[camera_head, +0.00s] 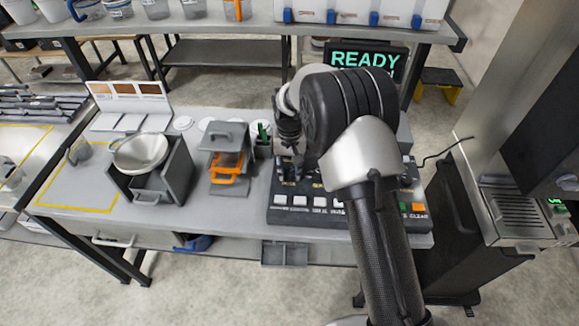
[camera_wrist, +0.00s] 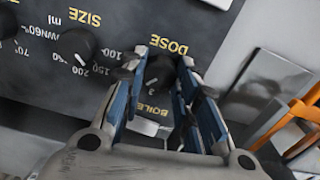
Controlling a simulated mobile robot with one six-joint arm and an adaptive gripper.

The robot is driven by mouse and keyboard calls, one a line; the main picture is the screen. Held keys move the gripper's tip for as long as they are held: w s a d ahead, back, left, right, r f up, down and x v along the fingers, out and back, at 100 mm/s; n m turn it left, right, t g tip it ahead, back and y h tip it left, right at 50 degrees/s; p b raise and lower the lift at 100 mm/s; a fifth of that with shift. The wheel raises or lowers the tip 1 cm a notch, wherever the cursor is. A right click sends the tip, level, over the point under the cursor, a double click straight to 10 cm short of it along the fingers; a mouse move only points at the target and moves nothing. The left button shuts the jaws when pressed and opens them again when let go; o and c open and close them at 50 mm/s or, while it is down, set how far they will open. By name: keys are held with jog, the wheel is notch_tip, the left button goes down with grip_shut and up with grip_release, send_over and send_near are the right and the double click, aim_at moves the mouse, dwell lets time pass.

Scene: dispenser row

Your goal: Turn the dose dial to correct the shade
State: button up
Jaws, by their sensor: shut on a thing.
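The dose dial (camera_wrist: 157,74) is a dark round knob beside the yellow DOSE label in the wrist view. My gripper (camera_wrist: 162,66) has its blue-sided fingers on either side of the dial, shut on it. Part of the dial is hidden by the fingers. In the head view, my gripper (camera_head: 289,160) is at the upper left of the dark control panel (camera_head: 277,217), and the dial is hard to make out there. A shade card (camera_head: 126,89) with brown swatches stands at the back left of the table.
A READY screen (camera_head: 366,60) stands behind the panel. A second knob (camera_wrist: 77,45), labelled SIZE, is beside the dose dial. An orange-handled grey press (camera_head: 228,165) and a metal bowl (camera_head: 140,150) in a grey holder stand left of the panel.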

aim_at(290, 172)
jog(key=n, duration=0.3)
jog(key=shift+n+p, duration=0.3)
jog(key=shift+n, duration=1.9)
jog(key=o, duration=1.1)
jog(key=shift+r, duration=0.15)
jog(key=shift+r, duration=5.9)
